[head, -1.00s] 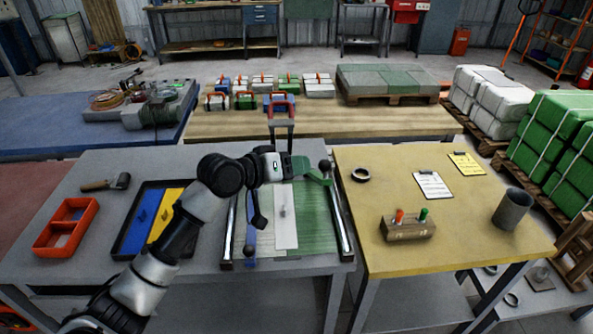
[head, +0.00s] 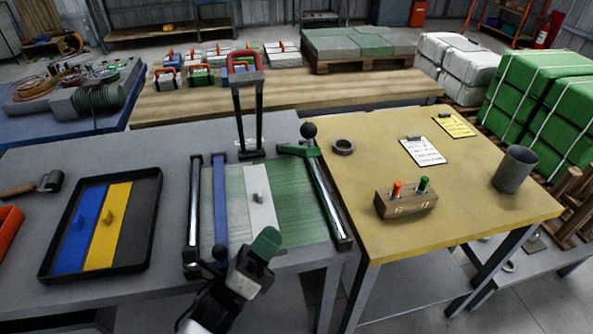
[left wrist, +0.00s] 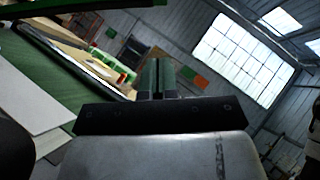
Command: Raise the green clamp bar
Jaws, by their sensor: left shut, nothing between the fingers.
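The green clamp bar (head: 298,150) shows at the far end of the right rail of the grey table's fixture, with a black ball knob (head: 308,130) above it. It looks short from here, and its exact tilt is hard to tell. My left gripper (head: 267,243) is at the fixture's near edge, apart from the bar, shut and empty. Its closed fingers (left wrist: 158,76) also show in the left wrist view. A white strip (head: 260,205) lies on the green ribbed bed (head: 300,218). My right gripper is out of view.
A blue bar (head: 220,205) lies along the bed's left side. A black tray (head: 146,222) with blue and yellow strips is further left. A tall red-handled frame (head: 236,110) stands behind the fixture. The yellow table (head: 460,205) at right holds a wooden block (head: 405,203) and a cup (head: 514,170).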

